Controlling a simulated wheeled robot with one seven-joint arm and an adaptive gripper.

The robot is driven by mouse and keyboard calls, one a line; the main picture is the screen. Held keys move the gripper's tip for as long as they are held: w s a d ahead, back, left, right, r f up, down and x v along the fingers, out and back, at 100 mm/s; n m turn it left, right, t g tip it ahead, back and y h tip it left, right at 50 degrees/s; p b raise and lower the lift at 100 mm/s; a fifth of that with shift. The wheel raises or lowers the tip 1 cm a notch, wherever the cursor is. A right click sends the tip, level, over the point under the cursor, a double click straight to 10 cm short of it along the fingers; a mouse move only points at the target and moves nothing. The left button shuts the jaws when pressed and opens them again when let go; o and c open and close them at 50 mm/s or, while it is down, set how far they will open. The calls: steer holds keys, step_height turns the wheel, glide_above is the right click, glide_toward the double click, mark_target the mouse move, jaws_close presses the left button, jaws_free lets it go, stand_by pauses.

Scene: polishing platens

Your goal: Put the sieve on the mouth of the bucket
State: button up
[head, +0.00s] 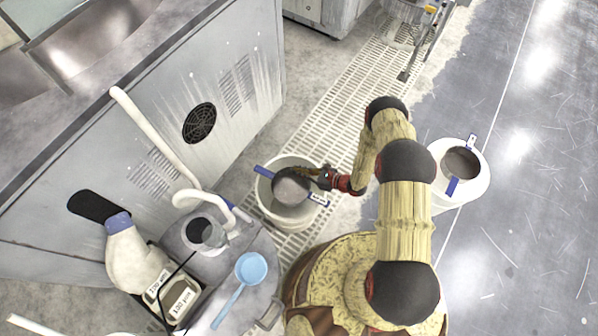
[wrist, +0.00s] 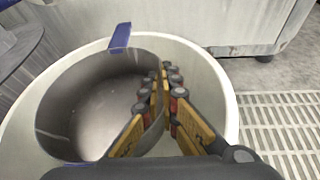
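In the head view a grey round sieve (head: 291,190) with blue tabs is over the mouth of a white bucket (head: 268,215). One blue tab lies across the bucket's rim; I cannot tell whether the tabs rest on it. In the wrist view the sieve (wrist: 95,95) fills much of the mouth of the bucket (wrist: 228,105), off to the left, with a gap at the right. My gripper (head: 312,175) reaches in from the right. Its fingers (wrist: 163,85) straddle the sieve's near right wall and look closed on it. The far tip contact is partly hidden.
Another white bucket (head: 478,188) with a blue-tabbed sieve (head: 460,163) stands at right. At left are a grey drum (head: 255,240), a light blue scoop (head: 251,268) and a white jug (head: 130,258). A grey machine cabinet (head: 200,100) stands behind. Floor grating (head: 335,95) runs between.

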steer(key=o, duration=0.5)
steer(key=shift+c, duration=0.2)
